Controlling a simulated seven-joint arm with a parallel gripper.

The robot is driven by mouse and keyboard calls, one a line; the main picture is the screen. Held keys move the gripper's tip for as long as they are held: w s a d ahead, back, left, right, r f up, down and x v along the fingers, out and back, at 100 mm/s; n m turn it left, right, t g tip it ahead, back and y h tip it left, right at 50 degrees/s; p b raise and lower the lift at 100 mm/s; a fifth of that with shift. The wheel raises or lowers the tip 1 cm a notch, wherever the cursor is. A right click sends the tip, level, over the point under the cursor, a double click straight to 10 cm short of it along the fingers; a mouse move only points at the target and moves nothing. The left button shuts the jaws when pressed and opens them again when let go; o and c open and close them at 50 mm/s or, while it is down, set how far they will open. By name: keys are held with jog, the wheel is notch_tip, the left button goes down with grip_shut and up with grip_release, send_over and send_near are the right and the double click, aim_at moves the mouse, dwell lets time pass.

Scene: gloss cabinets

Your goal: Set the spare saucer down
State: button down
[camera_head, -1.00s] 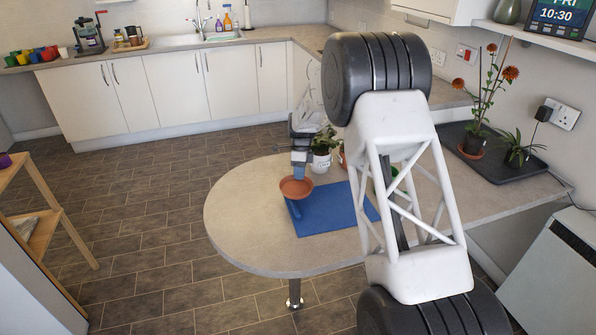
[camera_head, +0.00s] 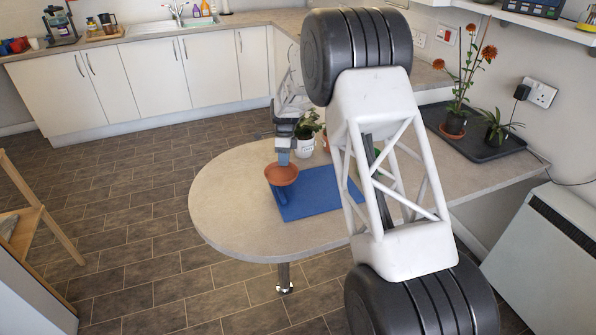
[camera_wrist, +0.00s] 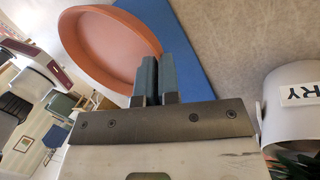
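The spare saucer is a round, shallow terracotta dish (camera_head: 281,175) at the left edge of the blue mat (camera_head: 314,199) in the head view. My gripper (camera_head: 283,156) points down at it, fingers close together at its rim. In the wrist view the saucer's hollow inside (camera_wrist: 112,48) shows left of my gripper (camera_wrist: 158,78), which appears shut on the rim. The saucer looks tilted and seems to hang above the mat. The exact gap beneath it is hard to judge. The mat (camera_wrist: 200,60) also shows in the wrist view.
A white labelled pot (camera_head: 305,146) with a green plant stands just behind the mat; it is close to my gripper in the wrist view (camera_wrist: 290,78). A black tray (camera_head: 470,143) with potted plants lies at the right. The rounded counter (camera_head: 225,205) is bare left of the mat.

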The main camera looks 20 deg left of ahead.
aim_at(309, 194)
jog(key=s+d+n+t+h, duration=0.1)
jog(key=s+d+n, duration=0.1)
jog(key=d+n, duration=0.1)
jog(key=s+d+n+t, duration=0.1)
jog(key=s+d+n, duration=0.2)
jog(key=d+n, duration=0.1)
jog(key=s+d+r+n+t+h, duration=0.1)
jog(key=s+d+n, duration=0.2)
jog(key=n, duration=0.2)
jog(key=shift+d+h, duration=0.3)
jog(key=shift+d, duration=0.1)
jog(key=s+d+n+t, duration=0.1)
jog(key=s+d+n, duration=0.2)
jog(key=n, duration=0.1)
jog(key=s+d+n+t+y, duration=0.1)
jog(key=s+d+n, duration=0.2)
jog(key=n, duration=0.1)
jog(key=s+d+n+t, duration=0.1)
jog(key=s+d+n, duration=0.2)
jog(key=s+n, duration=0.1)
jog(key=shift+s+n+t+y, duration=0.1)
jog(key=shift+n+t+y, duration=0.25)
jog(key=shift+n, duration=0.25)
jog(key=shift+s+d+f+n+y, duration=0.1)
jog(key=shift+s+d+n+y, duration=0.15)
jog(key=shift+s+d+n, duration=0.5)
jog(key=shift+a, duration=0.2)
